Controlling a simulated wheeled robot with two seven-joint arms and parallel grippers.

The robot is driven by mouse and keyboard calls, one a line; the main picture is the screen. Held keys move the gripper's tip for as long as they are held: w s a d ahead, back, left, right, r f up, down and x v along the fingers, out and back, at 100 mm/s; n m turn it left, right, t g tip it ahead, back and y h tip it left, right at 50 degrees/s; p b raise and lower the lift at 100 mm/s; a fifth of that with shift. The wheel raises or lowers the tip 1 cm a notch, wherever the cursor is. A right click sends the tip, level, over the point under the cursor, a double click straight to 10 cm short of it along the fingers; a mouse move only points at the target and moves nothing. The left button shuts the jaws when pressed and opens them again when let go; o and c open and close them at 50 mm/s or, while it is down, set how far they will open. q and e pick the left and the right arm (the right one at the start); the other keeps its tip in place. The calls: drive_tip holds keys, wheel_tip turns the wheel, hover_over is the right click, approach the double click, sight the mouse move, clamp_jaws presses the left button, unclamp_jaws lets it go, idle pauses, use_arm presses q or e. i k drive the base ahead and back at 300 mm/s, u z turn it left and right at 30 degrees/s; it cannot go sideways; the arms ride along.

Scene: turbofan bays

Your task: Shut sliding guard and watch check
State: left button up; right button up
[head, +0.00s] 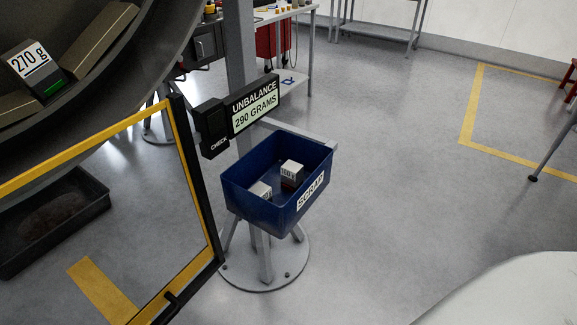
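The sliding guard (194,172) is a clear panel in a yellow and black frame at the left. It has a small dark handle (171,297) near its lower right corner. The guard stands in front of the lower part of the large dark round casing (150,60); the casing's opening shows above the frame's top bar. The check display (254,105) on the grey post reads "UNBALANCE 290 GRAMS". A dark box labelled "CHECK" (214,130) is at its left end. Neither of my grippers is in view.
A weight block marked "270 g" (32,63) sits inside the casing. A blue scrap bin (283,219) holding light blocks hangs by the post. A dark tray (92,226) lies on the floor behind the guard.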

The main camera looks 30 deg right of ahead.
sight(167, 293)
drive_tip(key=u, duration=1.75)
drive_tip(key=k, duration=0.45)
drive_tip(key=z, duration=1.3)
